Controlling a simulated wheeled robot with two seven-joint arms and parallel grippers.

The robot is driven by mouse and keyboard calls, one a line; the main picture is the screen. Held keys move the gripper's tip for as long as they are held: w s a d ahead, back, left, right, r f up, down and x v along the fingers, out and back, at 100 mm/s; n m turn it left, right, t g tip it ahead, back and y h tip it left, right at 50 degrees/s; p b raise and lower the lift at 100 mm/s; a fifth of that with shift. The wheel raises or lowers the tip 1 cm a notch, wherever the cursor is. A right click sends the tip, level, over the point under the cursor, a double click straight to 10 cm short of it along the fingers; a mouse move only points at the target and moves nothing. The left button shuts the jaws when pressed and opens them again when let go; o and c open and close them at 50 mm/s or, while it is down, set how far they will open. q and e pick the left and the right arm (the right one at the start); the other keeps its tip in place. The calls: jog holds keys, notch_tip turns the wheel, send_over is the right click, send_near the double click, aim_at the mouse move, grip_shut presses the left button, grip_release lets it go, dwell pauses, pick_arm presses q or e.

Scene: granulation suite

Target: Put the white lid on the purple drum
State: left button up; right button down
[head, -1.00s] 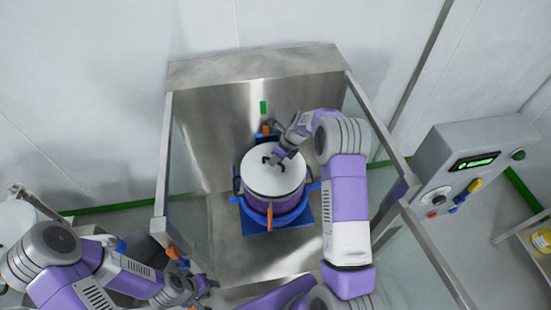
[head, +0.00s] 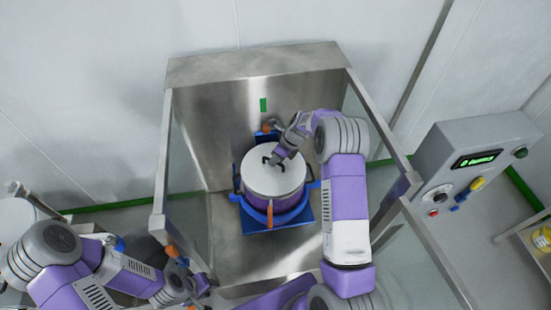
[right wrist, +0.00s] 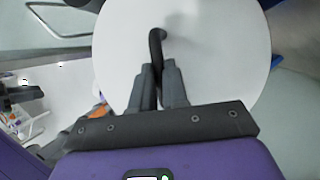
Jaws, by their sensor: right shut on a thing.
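The white lid (head: 273,171) has a black handle on top and lies over the mouth of the purple drum (head: 290,201). Whether it is fully seated all round cannot be told. My right gripper (head: 277,158) is above the lid, shut on its black handle; the right wrist view shows the gripper's fingers (right wrist: 158,80) closed around the handle and the white lid (right wrist: 215,60) below them. The drum's lower part is ringed by a blue holder with orange handles. My left gripper (head: 203,284) is at the lower left, away from the drum; its fingers are too small to read.
The drum stands on a blue base (head: 257,224) inside a steel enclosure (head: 221,125) with glass side panels and a metal frame. A grey control box (head: 475,165) with a green display stands at the right. A shelf with a yellow container (head: 542,240) is at the far right.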

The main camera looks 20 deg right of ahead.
jog(key=shift+f, duration=0.25)
jog(key=c, duration=1.1)
grip_release()
jog(key=shift+o, duration=0.2)
jog(key=v, duration=0.7)
jog(key=shift+r+b, duration=0.3)
jog(key=shift+b, duration=0.05)
jog(key=shift+s+d, duration=0.1)
